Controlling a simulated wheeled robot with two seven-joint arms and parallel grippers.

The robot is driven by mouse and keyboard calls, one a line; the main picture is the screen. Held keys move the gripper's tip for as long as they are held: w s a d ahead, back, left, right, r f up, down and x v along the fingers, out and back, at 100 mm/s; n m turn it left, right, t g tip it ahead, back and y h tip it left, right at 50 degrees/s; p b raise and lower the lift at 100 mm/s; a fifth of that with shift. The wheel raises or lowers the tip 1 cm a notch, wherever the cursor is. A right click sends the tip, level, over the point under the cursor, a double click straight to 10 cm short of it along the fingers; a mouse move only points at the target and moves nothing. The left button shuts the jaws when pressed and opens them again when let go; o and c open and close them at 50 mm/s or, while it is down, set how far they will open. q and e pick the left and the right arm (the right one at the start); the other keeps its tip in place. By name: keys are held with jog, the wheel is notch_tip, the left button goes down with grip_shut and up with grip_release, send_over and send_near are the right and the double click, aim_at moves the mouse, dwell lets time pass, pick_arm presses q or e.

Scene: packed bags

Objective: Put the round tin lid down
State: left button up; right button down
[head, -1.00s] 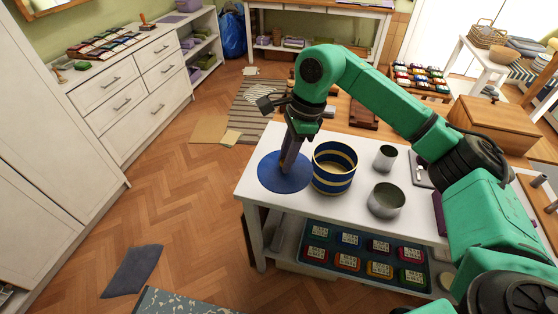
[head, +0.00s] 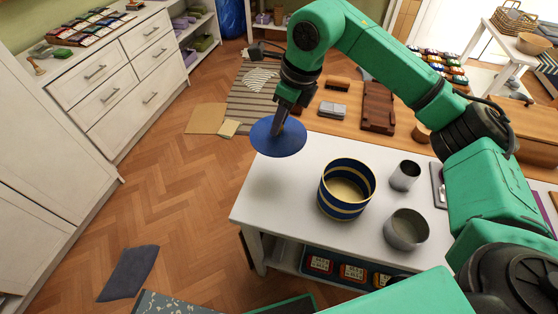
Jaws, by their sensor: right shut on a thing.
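The round tin lid (head: 278,140) is a flat blue disc in the head view. My right gripper (head: 279,122) is shut on it from above and holds it over the left back part of the white table (head: 285,190). The lid looks raised clear of the table top. A round tin (head: 346,189) with dark blue and gold bands stands open on the table, to the right of and nearer than the lid. Its inside looks pale and empty. My left gripper is out of view.
A small metal cup (head: 405,176) and a wider metal bowl (head: 406,229) stand right of the tin. A wooden surface behind holds a dark wooden tray (head: 378,107) and a grey block (head: 333,110). The table's left end is bare. A shelf below holds several coloured boxes (head: 353,273).

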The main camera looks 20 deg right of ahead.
aim_at(282, 137)
jog(key=f, duration=0.3)
jog(key=s+f+p, duration=0.1)
jog(key=f, duration=0.1)
jog(key=shift+a+f, duration=0.1)
jog(key=shift+f, duration=0.1)
jog(key=f, duration=0.3)
jog(key=f+p, duration=0.1)
jog(key=f, duration=0.6)
jog(key=shift+w+f+p, duration=0.15)
jog(key=shift+w+p, duration=0.15)
jog(key=shift+p, duration=0.05)
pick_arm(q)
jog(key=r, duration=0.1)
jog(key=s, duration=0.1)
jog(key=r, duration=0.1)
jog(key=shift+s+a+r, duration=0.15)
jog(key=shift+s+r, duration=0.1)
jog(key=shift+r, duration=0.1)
pick_arm(e)
jog(key=shift+w+f, duration=0.1)
jog(key=shift+f, duration=0.1)
jog(key=c, duration=0.7)
grip_release()
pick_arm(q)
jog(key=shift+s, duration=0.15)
